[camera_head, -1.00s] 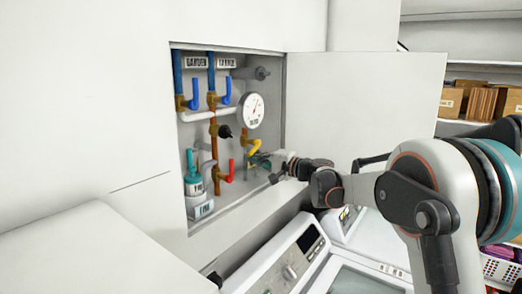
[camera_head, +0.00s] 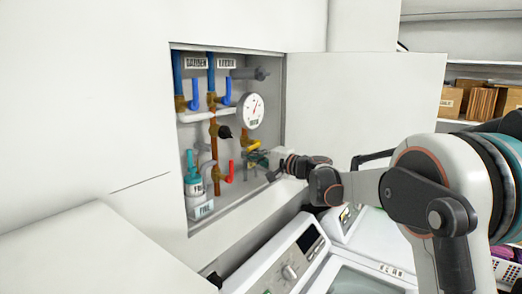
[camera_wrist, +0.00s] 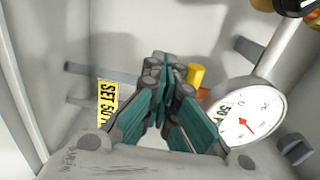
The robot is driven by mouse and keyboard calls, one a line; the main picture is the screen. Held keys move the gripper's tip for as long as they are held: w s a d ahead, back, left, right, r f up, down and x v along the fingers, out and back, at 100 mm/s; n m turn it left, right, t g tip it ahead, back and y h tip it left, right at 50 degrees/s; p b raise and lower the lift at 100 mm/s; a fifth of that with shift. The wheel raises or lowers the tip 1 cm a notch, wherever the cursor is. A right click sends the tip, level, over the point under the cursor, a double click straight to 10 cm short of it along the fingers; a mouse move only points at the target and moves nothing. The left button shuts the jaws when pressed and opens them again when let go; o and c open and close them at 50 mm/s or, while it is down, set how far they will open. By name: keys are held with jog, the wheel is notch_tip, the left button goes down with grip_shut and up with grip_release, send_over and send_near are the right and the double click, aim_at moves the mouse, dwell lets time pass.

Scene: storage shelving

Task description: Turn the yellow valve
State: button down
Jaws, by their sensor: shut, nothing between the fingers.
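The yellow valve (camera_head: 251,145) sits low on the right of the pipework inside the open wall cabinet. My gripper (camera_head: 257,160) is inside the cabinet, just below and right of the valve. In the wrist view its teal fingers (camera_wrist: 164,75) are closed together and hold nothing. A yellow piece, apparently the valve's handle (camera_wrist: 196,76), shows close beside the right finger, partly hidden by it. I cannot tell whether the finger touches it.
A round gauge (camera_head: 250,110) hangs above the valve. A red handle (camera_head: 230,171) lies to its left and blue handles (camera_head: 195,94) are higher up. The open cabinet door (camera_head: 365,105) stands to the right. A washer (camera_head: 285,262) is below.

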jog(key=shift+s+a+r, duration=0.15)
jog(key=shift+r, duration=0.35)
